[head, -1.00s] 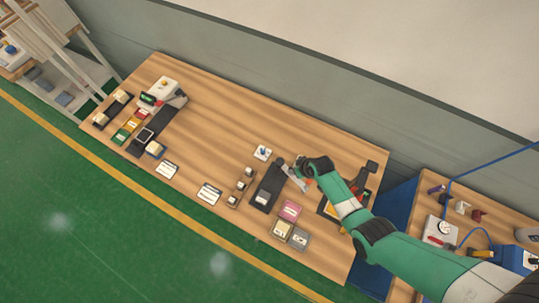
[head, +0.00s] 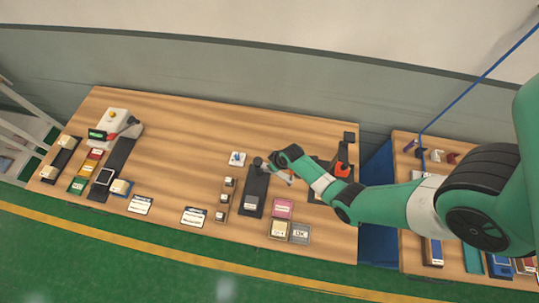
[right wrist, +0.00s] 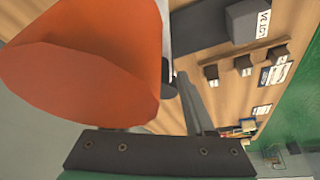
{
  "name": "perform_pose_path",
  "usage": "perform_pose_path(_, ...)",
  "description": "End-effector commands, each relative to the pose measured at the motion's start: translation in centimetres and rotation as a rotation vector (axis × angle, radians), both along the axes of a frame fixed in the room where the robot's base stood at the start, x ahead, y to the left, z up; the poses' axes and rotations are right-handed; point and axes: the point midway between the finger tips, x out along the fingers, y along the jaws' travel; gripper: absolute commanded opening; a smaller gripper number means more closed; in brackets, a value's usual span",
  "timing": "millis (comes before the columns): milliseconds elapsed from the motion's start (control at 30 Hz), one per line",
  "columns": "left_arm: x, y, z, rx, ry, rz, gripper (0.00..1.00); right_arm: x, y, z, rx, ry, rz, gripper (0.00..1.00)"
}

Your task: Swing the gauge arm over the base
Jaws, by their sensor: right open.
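The dark base (head: 253,191) lies on the wooden table in the head view, with a labelled block on its near end. The gauge arm (head: 279,174) is a thin pale bar that runs from a dark pivot at the base's far end out to the right, beside the base. My right gripper (head: 291,179) is open at the bar's outer end. In the right wrist view a large orange shape and a dark finger flank part of the pale bar (right wrist: 166,30); I cannot tell whether they touch it. The base (right wrist: 205,28) shows at the top there. My left gripper is out of view.
A strip of small dark blocks (head: 226,199) stands left of the base. Pink (head: 283,208), yellow (head: 279,229) and grey (head: 300,233) pads lie to its right and front. A dark fixture with an orange part (head: 342,170) stands behind my right forearm. The table's middle left is clear.

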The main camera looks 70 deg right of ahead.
Motion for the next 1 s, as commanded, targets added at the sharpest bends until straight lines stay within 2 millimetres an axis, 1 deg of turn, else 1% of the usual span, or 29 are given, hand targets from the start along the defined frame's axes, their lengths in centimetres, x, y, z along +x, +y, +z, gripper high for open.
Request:
perform_pose_path(67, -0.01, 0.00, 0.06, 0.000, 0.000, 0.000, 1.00, 0.01, 0.01, 0.06, 0.000, 0.000, 0.000, 0.55)
perform_pose_path(167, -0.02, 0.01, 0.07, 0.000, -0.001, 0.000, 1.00, 0.02, 0.00, 0.06, 0.000, 0.000, 0.000, 0.38)
perform_pose_path(300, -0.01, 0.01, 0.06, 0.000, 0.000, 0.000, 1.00, 0.02, 0.01, 0.06, 0.000, 0.000, 0.000, 0.13)
perform_pose_path(367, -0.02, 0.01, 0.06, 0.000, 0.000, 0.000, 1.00, 0.02, 0.00, 0.06, 0.000, 0.000, 0.001, 0.02)
perform_pose_path(400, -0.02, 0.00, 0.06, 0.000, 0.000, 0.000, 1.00, 0.03, 0.01, 0.05, 0.000, 0.000, 0.001, 0.00)
perform_pose_path(1000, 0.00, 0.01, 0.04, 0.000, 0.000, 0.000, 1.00, 0.03, 0.01, 0.04, 0.000, 0.000, 0.001, 0.00)
